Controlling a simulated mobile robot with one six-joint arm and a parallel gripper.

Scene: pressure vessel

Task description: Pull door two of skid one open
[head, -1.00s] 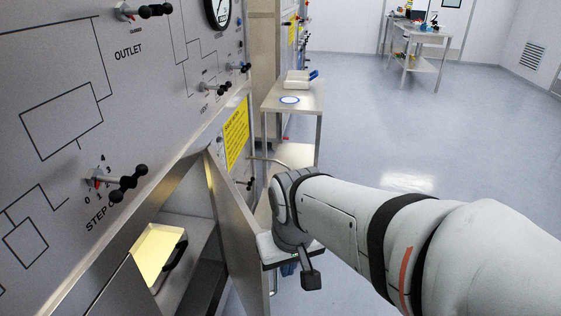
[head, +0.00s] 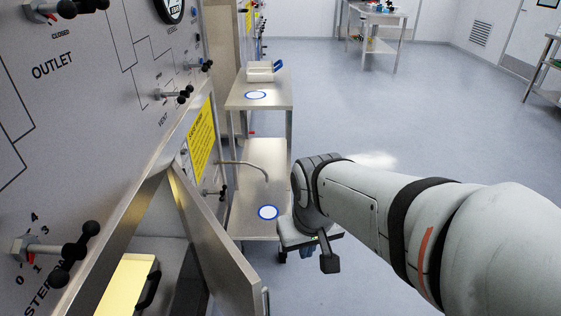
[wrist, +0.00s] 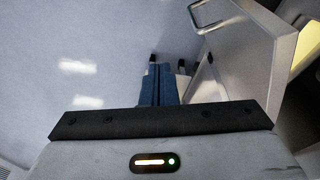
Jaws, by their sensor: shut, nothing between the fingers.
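A grey metal door (head: 212,235) of the skid stands swung out from the front panel, with an opening beside it. In the wrist view the door's face (wrist: 238,55) is to the right of the fingers. A bent bar handle (wrist: 205,12) shows at the top of that view; I cannot tell for certain that it belongs to this door. My gripper (wrist: 158,85) is shut and empty, its blue fingers together. In the head view my gripper (head: 310,248) is right of the door, apart from it, with its fingertips mostly hidden behind the wrist.
The skid panel (head: 85,110) with black-knobbed valves fills the left. A yellow box (head: 127,285) with a black handle is inside the opening. A steel shelf cart (head: 233,103) stands beyond the door. The floor (head: 400,125) to the right is clear; a table stands far back.

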